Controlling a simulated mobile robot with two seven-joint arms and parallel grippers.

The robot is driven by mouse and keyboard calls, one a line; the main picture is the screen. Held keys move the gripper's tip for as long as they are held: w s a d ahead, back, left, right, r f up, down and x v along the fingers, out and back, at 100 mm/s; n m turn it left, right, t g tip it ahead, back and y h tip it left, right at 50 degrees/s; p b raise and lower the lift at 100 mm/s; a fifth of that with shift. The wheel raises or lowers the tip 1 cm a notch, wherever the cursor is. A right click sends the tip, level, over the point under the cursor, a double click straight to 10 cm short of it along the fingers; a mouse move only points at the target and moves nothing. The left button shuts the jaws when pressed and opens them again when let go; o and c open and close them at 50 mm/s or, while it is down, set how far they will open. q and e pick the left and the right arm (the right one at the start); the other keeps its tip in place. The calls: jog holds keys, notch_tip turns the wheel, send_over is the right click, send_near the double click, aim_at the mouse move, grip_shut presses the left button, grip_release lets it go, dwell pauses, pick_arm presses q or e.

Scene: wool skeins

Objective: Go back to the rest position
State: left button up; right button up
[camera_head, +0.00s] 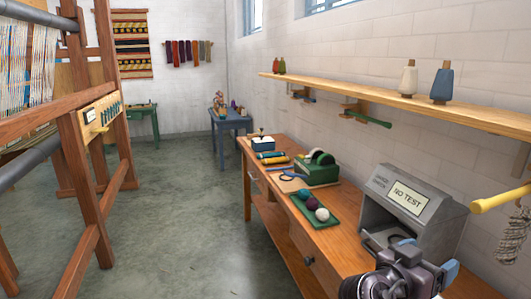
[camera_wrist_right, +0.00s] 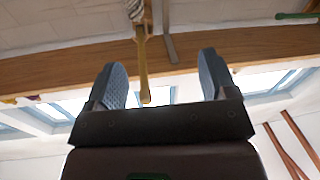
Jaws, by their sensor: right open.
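My right gripper (camera_head: 428,258) is at the bottom right of the head view, in front of the grey machine and above the near end of the wooden bench. In the right wrist view its two fingers (camera_wrist_right: 162,78) stand wide apart with nothing held between them. Behind the gap, a yellow peg (camera_wrist_right: 143,65) with a pale skein hangs below the wooden shelf, apart from the fingers. My left gripper is not in view.
The grey machine (camera_head: 420,213) labelled NO TEST stands on the bench (camera_head: 285,222). Near it lie a green tray (camera_head: 330,223) of yarn balls and a green tape dispenser (camera_head: 317,172). A yellow peg (camera_head: 497,199) with a skein juts out at right. Open floor (camera_head: 180,220) lies left.

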jog(key=w+a+f+n+t+y, duration=0.3)
jog(key=w+a+n+t+y, duration=0.1)
jog(key=w+n+t+y, duration=0.25)
jog(key=s+a+f+n+t+y, duration=0.2)
jog(key=a+f+n+y, duration=0.2)
jog(key=f+n+y, duration=0.45)
jog(key=s+d+f+m+g, duration=0.1)
jog(key=s+d+f+g, duration=0.1)
jog(key=s+f, duration=0.9)
jog(key=s+d+f+m+g+y, duration=0.1)
jog(key=s+d+f+g, duration=0.1)
jog(key=s+f, duration=0.9)
jog(key=shift+s+m+g, duration=0.3)
jog(key=shift+s+g, duration=0.05)
jog(key=shift+s, duration=0.3)
jog(key=shift+f, duration=0.1)
